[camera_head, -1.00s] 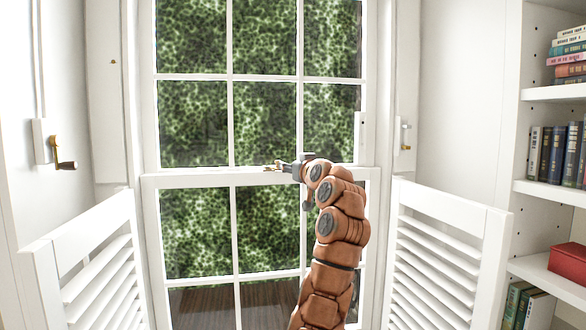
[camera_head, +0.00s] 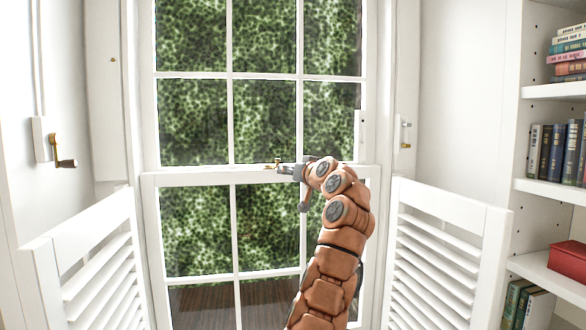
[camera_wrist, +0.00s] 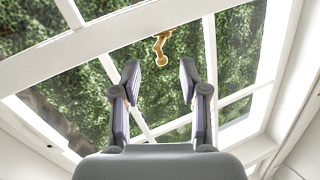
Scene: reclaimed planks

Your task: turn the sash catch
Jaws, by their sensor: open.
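The brass sash catch (camera_head: 277,164) sits on the meeting rail of the white sash window (camera_head: 200,180), near its middle. In the wrist view the catch (camera_wrist: 161,46) is a small golden lever on the white rail, ahead of the fingertips and roughly centred between them. My gripper (camera_head: 285,169) is at the rail, close to the catch. In the wrist view my gripper (camera_wrist: 160,76) has its two fingers apart with nothing between them. The catch looks apart from the fingers. In the head view the wrist hides part of the rail to the right.
White louvred half shutters stand open at left (camera_head: 95,265) and right (camera_head: 445,262) of the window. A brass-and-dark crank handle (camera_head: 62,155) is on the left wall. A bookshelf (camera_head: 540,188) is at the far right. The space before the lower panes at left is free.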

